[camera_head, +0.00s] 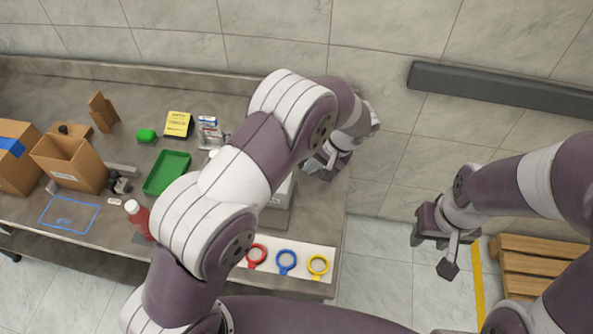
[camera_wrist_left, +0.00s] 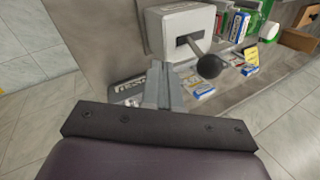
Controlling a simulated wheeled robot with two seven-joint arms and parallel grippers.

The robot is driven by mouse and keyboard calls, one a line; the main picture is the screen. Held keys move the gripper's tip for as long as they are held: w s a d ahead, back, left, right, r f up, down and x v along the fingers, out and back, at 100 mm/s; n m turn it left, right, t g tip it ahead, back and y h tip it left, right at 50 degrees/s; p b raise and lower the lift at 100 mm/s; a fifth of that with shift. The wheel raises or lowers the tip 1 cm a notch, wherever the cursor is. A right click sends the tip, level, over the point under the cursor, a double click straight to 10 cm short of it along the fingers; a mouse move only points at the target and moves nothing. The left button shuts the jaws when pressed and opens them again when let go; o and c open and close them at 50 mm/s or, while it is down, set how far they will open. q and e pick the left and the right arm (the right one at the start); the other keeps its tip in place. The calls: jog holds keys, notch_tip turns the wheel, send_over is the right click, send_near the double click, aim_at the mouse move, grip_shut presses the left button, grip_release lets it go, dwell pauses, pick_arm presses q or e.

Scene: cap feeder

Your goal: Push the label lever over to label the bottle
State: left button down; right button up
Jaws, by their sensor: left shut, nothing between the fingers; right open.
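The label lever (camera_wrist_left: 196,47), a rod with a black ball knob (camera_wrist_left: 209,66), sticks out of a slot in a light grey machine (camera_wrist_left: 163,30) in the left wrist view. In the head view my left arm hides the lever and most of the machine. My left gripper (camera_head: 322,164) is shut and empty beside the machine; in the wrist view its fingertips (camera_wrist_left: 157,75) are left of the knob and apart from it. A red bottle with a white cap (camera_head: 138,220) stands near the table's front edge. My right gripper (camera_head: 434,253) is open and empty, off the table.
Red, blue (camera_head: 287,261) and yellow rings lie on a white strip at the front. A green tray (camera_head: 167,173), a yellow box (camera_head: 178,123) and cardboard boxes (camera_head: 70,163) are further left. A wooden pallet (camera_head: 530,262) lies on the floor at right.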

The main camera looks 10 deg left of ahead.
pick_arm(q)
jog(key=a, duration=0.1)
jog(key=a+p, duration=0.2)
jog(key=shift+w+a+r, duration=0.25)
jog(key=shift+w+a, duration=0.1)
jog(key=shift+w, duration=0.05)
pick_arm(e)
jog(key=shift+d+r, duration=0.2)
jog(key=shift+r, duration=0.1)
pick_arm(q)
jog(key=shift+d, duration=0.15)
pick_arm(e)
jog(key=shift+d, duration=0.15)
